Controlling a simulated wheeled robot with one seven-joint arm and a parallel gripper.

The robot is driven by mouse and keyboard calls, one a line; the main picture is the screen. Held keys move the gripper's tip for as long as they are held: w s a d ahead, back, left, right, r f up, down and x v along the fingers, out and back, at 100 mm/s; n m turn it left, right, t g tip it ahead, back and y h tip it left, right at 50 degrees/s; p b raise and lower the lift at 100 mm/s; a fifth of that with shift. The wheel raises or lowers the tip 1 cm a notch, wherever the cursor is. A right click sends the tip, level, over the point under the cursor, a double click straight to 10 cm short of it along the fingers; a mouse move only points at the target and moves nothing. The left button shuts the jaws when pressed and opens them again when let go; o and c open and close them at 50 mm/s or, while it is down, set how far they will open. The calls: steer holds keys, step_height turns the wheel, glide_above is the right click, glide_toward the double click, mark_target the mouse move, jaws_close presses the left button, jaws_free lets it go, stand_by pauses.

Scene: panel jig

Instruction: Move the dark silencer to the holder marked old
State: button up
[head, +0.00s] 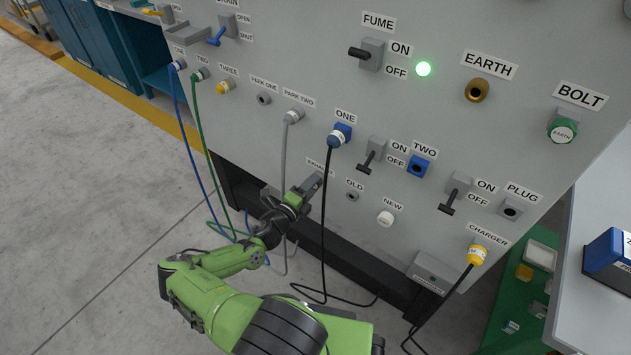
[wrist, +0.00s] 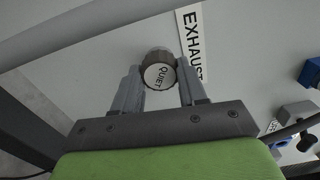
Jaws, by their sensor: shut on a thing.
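The dark silencer (wrist: 159,69) is a short round piece with a dark rim and a pale face reading QUIET. It sits between the fingers of my gripper (head: 309,186), which is shut on it beside the EXHAUST label (wrist: 191,42). I cannot tell whether it is still seated in the panel. In the head view my gripper hides it. The holder marked old (head: 352,196) is a small grey fitting under the OLD label, to the right of my gripper, and looks empty. A white silencer (head: 385,218) sits in the holder marked NEW.
A black cable hangs from the blue plug at ONE (head: 339,135), just right of my gripper. A grey hose (head: 285,150) hangs from PARK TWO on the left and crosses close in the wrist view (wrist: 65,28). Switches (head: 371,155) stick out above the holders.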

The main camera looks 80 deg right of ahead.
steer(key=shift+n, duration=0.6)
steer(key=n, duration=0.3)
steer(key=o, duration=1.3)
steer(key=shift+p+v, duration=1.2)
steer(key=shift+v, duration=3.3)
